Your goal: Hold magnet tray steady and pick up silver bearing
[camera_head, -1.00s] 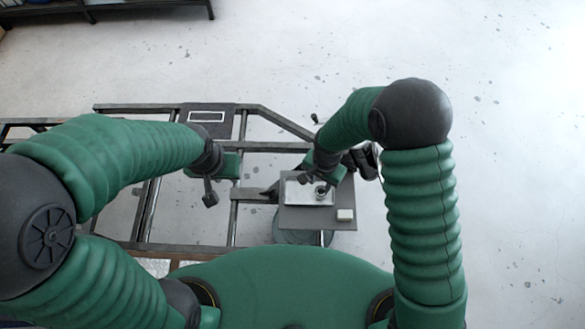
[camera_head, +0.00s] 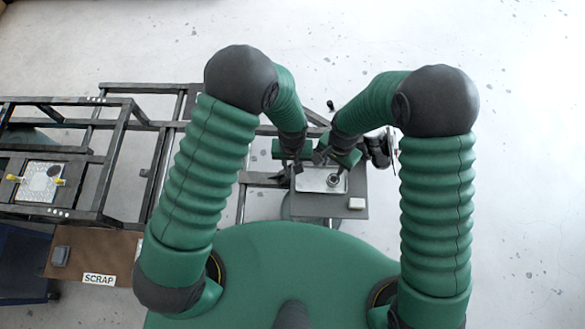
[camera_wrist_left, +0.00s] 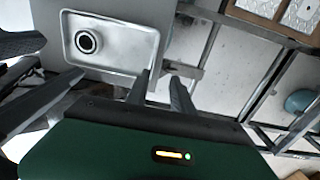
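The magnet tray (camera_head: 312,182) is a shallow silver rectangular tray on a grey plate, and it also shows in the left wrist view (camera_wrist_left: 125,45). The silver bearing (camera_head: 333,180) is a ring with a dark centre, lying in the tray; it is clear in the left wrist view (camera_wrist_left: 87,41). My left gripper (camera_head: 293,177) is at the tray's left edge, its two fingers (camera_wrist_left: 161,80) apart near a tray corner; contact cannot be told. My right gripper (camera_head: 322,160) is over the tray's far side; its spread dark fingers (camera_wrist_left: 40,75) are beside the tray.
A dark metal frame (camera_head: 125,160) extends left. A brown surface (camera_head: 110,245) with a SCRAP label (camera_head: 99,280) is at lower left. Open floor lies to the right.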

